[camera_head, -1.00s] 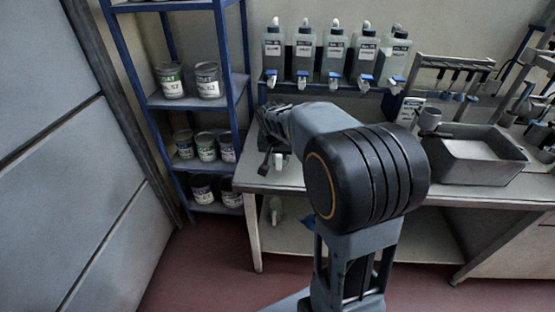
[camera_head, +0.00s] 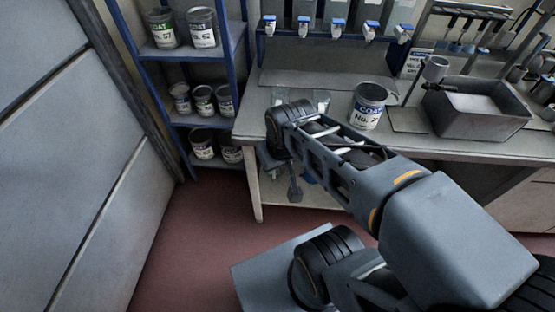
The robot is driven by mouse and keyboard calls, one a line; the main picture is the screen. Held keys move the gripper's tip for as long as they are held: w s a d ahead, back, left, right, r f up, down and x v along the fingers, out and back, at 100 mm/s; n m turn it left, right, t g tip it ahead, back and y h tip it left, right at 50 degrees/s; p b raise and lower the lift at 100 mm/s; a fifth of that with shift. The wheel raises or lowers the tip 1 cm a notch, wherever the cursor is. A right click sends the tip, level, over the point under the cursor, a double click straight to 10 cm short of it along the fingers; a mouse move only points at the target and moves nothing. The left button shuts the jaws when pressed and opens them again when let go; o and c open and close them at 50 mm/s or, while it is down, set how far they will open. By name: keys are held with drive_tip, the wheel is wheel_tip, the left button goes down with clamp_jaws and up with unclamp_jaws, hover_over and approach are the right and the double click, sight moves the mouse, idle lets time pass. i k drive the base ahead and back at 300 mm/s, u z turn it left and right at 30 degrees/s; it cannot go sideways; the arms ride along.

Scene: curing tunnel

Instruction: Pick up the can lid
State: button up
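I cannot make out a separate can lid in this view. A labelled paint can (camera_head: 367,108) stands upright on the workbench (camera_head: 440,148), right of centre. Its top looks dark, and I cannot tell whether a lid is on it. My gripper (camera_head: 294,190) hangs at the end of my arm, in front of the bench's front edge and left of the can. It is apart from the can. Its fingers are small and partly hidden by my arm, so their opening is unclear. My arm crosses the middle and lower right and hides part of the bench front.
Clear cups stand behind my arm. Dispenser bottles (camera_head: 338,12) line the back. A blue shelf (camera_head: 187,50) holds several cans at left. Red floor is clear at lower left.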

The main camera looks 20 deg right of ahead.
sight(394, 99)
drive_tip(key=z, duration=1.4)
